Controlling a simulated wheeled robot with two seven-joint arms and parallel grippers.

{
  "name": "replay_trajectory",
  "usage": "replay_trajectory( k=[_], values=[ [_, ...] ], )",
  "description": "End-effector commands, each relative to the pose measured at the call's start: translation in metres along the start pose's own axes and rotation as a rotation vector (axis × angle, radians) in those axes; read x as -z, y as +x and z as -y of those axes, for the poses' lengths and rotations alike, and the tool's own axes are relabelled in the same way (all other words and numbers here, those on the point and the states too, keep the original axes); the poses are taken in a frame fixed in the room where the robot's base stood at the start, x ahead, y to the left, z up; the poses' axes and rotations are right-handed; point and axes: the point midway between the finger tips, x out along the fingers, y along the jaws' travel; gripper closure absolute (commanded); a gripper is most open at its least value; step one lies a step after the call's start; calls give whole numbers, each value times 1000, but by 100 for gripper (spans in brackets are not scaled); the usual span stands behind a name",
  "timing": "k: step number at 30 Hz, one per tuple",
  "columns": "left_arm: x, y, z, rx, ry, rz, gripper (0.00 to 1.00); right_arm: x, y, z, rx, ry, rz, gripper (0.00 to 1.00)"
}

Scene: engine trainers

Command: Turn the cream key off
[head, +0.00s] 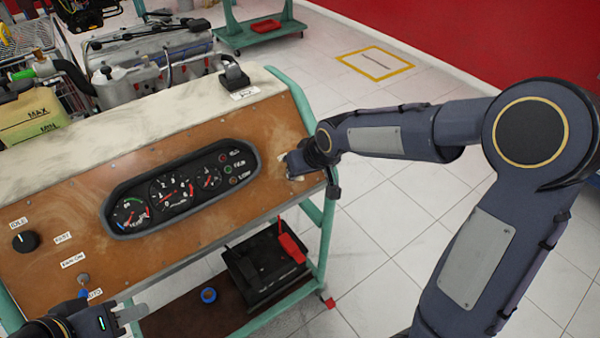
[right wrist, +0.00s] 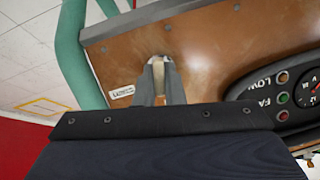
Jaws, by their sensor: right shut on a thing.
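The cream key (right wrist: 158,68) sits at a pale round fitting at the right end of the brown panel (head: 200,240). My right gripper (right wrist: 158,85) is shut on the cream key, one finger on each side of it, in the right wrist view. In the head view my right gripper (head: 296,163) is at the panel's right edge and hides most of the key. My left gripper (head: 128,314) hangs at the panel's lower left, apart from the key. Its opening cannot be made out.
The gauge cluster (head: 180,188) with small lamps is left of my right gripper. A black knob (head: 25,241) and a fan switch (head: 84,279) are near my left gripper. A green frame post (head: 327,235) borders the panel. A black battery (head: 262,265) stands on the shelf below.

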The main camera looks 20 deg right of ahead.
Motion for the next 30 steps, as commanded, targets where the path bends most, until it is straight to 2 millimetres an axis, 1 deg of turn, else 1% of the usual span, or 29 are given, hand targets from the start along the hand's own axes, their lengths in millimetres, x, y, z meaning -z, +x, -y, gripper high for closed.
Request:
replay_trajectory(
  k=[1,6,12,29,30],
  values=[
    [-2,4,2,0,0,0,64,-1,2,1,-9,-34,0,100],
    [-5,9,4,0,0,0,64,-1,2,1,-40,-126,0,100],
    [-7,13,6,0,0,0,64,-1,1,1,-62,-191,0,100],
    [-7,14,6,0,0,0,64,0,0,1,-71,-222,1,100],
    [-7,14,6,0,0,0,64,0,0,1,-71,-222,1,86]
  ],
)
